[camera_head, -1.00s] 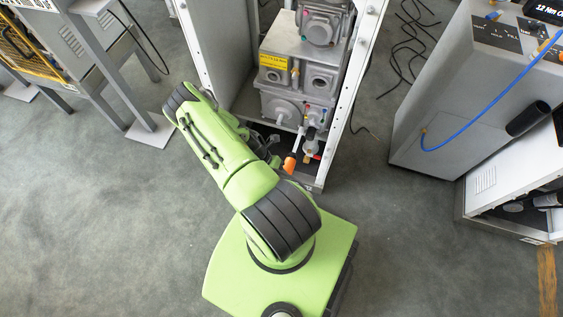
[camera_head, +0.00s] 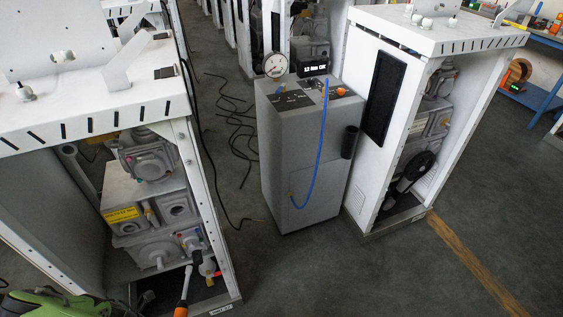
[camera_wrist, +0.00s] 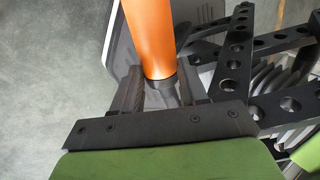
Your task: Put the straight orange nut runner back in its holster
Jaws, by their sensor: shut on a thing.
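The straight nut runner (camera_head: 182,307) has an orange body, a grey shaft and a black end, and stands tilted at the bottom of the head view. Its orange body (camera_wrist: 150,40) fills the top middle of the wrist view, with a dark collar below. My gripper (camera_wrist: 162,90) is shut on the nut runner around this collar. A black upright tube (camera_head: 350,142), which looks like the holster, is on the right side of the grey cabinet and appears empty.
The grey cabinet (camera_head: 285,150) carries a round gauge (camera_head: 276,66), a display, a blue hose (camera_head: 322,150) and an orange item (camera_head: 341,91). A white frame (camera_head: 190,160) with machinery stands close to the nut runner. Another white frame (camera_head: 370,170) stands right of the cabinet.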

